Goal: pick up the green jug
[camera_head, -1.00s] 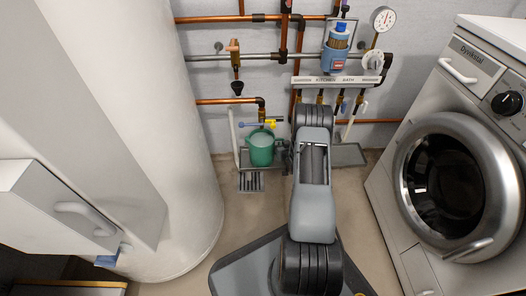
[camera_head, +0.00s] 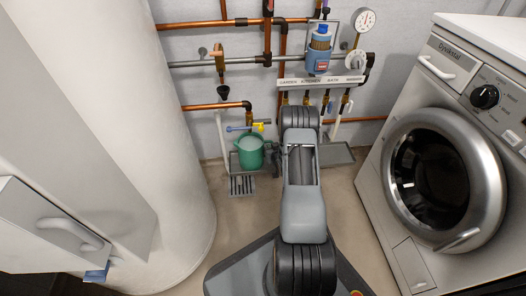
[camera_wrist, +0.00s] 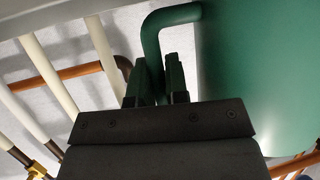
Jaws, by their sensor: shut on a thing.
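In the head view my gripper (camera_head: 278,158) is at the jug's right side, small and partly hidden by my arm.
A floor drain grate (camera_head: 242,186) lies below and in front of the jug. A white boiler (camera_head: 165,120) stands at left and a washing machine (camera_head: 445,150) at right. A grey tray (camera_head: 337,154) lies right of my arm.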

